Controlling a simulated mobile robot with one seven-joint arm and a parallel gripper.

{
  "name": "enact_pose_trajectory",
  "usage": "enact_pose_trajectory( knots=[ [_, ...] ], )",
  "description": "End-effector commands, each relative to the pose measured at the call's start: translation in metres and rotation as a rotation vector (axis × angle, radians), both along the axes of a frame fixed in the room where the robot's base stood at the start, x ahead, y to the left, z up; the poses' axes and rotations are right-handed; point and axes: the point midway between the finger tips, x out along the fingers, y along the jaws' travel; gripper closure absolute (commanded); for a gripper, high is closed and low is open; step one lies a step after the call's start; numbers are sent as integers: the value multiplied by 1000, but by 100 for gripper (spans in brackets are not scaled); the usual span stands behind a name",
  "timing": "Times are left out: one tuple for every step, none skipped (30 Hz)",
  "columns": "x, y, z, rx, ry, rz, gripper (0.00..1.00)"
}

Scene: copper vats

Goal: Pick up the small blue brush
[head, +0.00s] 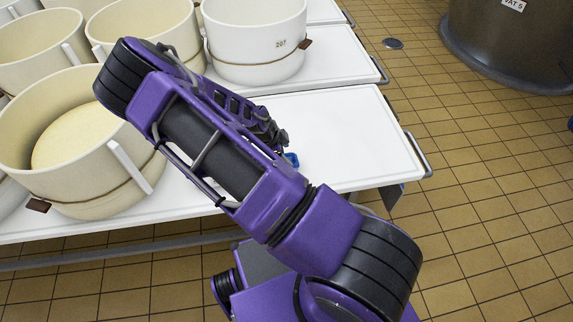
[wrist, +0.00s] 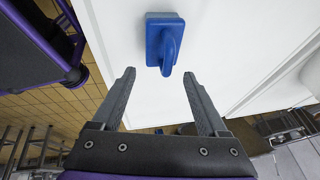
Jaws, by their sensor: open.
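The small blue brush (wrist: 161,40) lies on the white table top in the wrist view, with a raised handle on its block. In the head view only a bit of the blue brush (head: 292,159) shows past my arm; the rest is hidden. My gripper (wrist: 158,72) is open and empty in the wrist view. Its two fingers point toward the brush, and the handle end is roughly centred between the fingertips. The fingers appear apart from the brush. In the head view my gripper is mostly hidden behind my arm.
The white table (head: 350,130) is clear around the brush. Cream tubs (head: 75,125) stand on it at left, one holding a pale round. A white tub (head: 255,35) marked 207 stands behind on another table. A dark vat (head: 510,45) stands on the tiled floor at upper right.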

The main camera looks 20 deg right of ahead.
Motion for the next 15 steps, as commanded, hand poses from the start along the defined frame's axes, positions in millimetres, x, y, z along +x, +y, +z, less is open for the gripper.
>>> enact_pose_trajectory(
  knots=[
    [0, -4, -9, 1, 2, -1, 24],
    [1, -5, -13, 0, 2, 0, 24],
    [1, -7, -16, 0, 1, 1, 24],
    [2, -8, -18, 0, 0, 1, 24],
    [2, -9, -20, 0, 0, 1, 24],
    [3, -10, -21, 0, 0, 1, 24],
    [3, -10, -22, 0, 0, 1, 24],
    [3, -10, -23, 0, 0, 1, 24],
    [3, -11, -25, 0, 0, 1, 24],
    [3, -12, -26, 0, 0, 1, 24],
    [3, -13, -29, 0, 1, 1, 24],
    [4, -14, -33, 0, 2, 0, 24],
    [4, -16, -37, 0, 3, 1, 24],
    [5, -18, -41, 0, 3, 1, 24],
    [6, -21, -46, -1, 2, 0, 24]
  ],
)
